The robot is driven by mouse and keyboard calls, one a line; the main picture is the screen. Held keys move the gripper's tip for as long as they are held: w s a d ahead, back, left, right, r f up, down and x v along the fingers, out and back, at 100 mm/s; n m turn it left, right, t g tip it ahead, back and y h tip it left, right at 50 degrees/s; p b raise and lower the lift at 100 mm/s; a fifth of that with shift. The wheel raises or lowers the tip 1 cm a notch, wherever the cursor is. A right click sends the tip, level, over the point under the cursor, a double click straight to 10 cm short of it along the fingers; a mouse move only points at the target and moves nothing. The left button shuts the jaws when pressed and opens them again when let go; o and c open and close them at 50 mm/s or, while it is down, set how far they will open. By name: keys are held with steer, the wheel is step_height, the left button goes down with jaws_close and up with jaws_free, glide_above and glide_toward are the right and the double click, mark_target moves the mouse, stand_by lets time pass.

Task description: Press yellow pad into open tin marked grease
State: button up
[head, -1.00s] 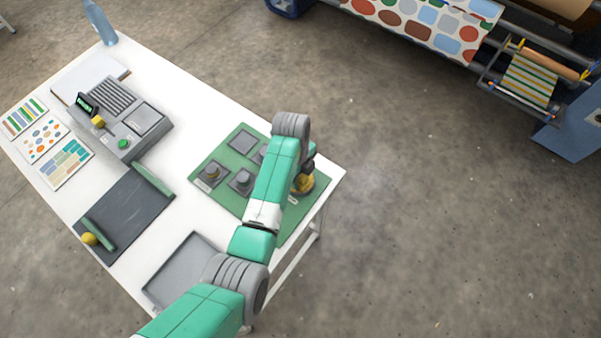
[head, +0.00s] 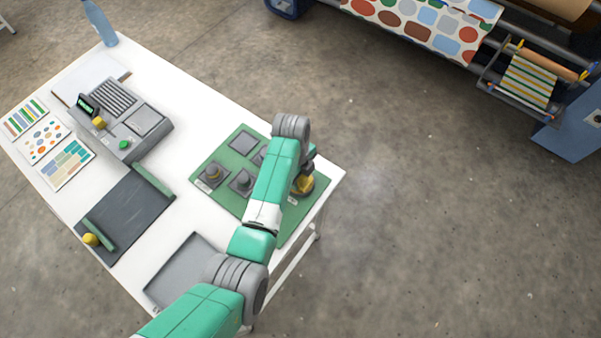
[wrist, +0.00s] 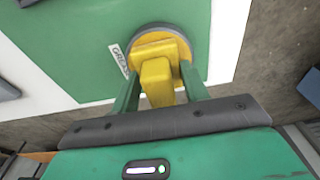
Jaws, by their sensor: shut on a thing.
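My gripper (wrist: 160,92) is shut on the yellow pad (wrist: 157,80) in the wrist view. The pad is at the round grey tin (wrist: 163,27), which stands beside a white label reading "GREASE" (wrist: 119,60) on the green mat. The pad covers much of the tin's opening, and I cannot tell how deep it sits. In the head view the yellow pad (head: 304,184) shows at the mat's right corner, partly behind my arm. My gripper's fingers are mostly hidden there.
The green mat (head: 222,157) also holds dark square blocks with round tops (head: 212,174). A grey tray (head: 188,262), a dark board (head: 133,215) and a grey control box (head: 118,112) stand on the white table. The table's right edge is close to the tin.

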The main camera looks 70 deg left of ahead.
steer(key=shift+r+p, duration=3.2)
steer(key=shift+r, duration=0.25)
steer(key=shift+f, duration=0.1)
